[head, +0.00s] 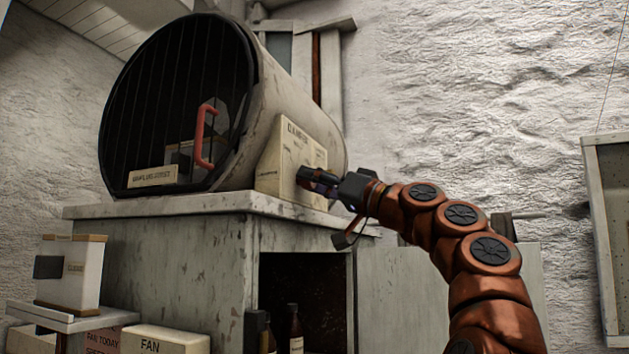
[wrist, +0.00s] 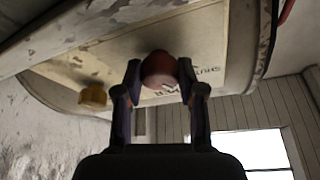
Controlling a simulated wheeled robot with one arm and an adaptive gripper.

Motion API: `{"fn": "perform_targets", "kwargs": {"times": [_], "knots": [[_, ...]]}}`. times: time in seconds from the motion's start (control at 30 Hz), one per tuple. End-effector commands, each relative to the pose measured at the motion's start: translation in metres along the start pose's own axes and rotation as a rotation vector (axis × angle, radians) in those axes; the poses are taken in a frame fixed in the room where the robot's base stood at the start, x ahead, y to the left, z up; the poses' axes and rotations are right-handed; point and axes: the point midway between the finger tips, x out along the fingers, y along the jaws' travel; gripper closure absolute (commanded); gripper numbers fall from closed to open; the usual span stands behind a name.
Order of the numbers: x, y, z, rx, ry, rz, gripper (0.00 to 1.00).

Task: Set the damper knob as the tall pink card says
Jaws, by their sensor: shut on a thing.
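A cream control panel (head: 285,163) stands against the side of the big drum, on the cabinet top. My gripper (head: 318,179) is at the panel's face and hides the knob there. In the wrist view, my gripper (wrist: 160,88) is shut on a round red knob (wrist: 158,70) on the panel. The panel's lettering is upside down there, and one word reads like SHUT. A yellow-orange knob (wrist: 93,96) sticks out to the left, apart from the fingers. A pinkish card (head: 103,340) at the lower left reads FAN TODAY; I cannot tell whether it is the tall one.
The drum (head: 230,90) has a dark barred front with a red handle (head: 204,135). A cream box (head: 71,270) stands on a ledge at the left, above a box marked FAN (head: 165,341). Bottles (head: 292,328) stand in the cabinet opening. A framed board (head: 610,220) is at right.

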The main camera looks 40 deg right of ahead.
Motion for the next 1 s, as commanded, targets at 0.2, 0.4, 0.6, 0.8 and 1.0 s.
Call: {"fn": "perform_targets", "kwargs": {"times": [0.2, 0.4, 0.6, 0.8, 1.0], "knots": [[0.0014, -0.0049, -0.002, 0.141, -0.004, 0.053, 0.96], [0.0022, -0.0057, -0.0035, 0.306, -0.006, 0.123, 0.96], [0.0023, -0.0062, -0.0046, 0.479, -0.006, 0.196, 0.96], [0.0021, -0.0038, -0.0032, 0.652, -0.003, 0.273, 0.96], [0.0011, -0.0032, -0.0025, 0.82, -0.001, 0.345, 0.96]]}}
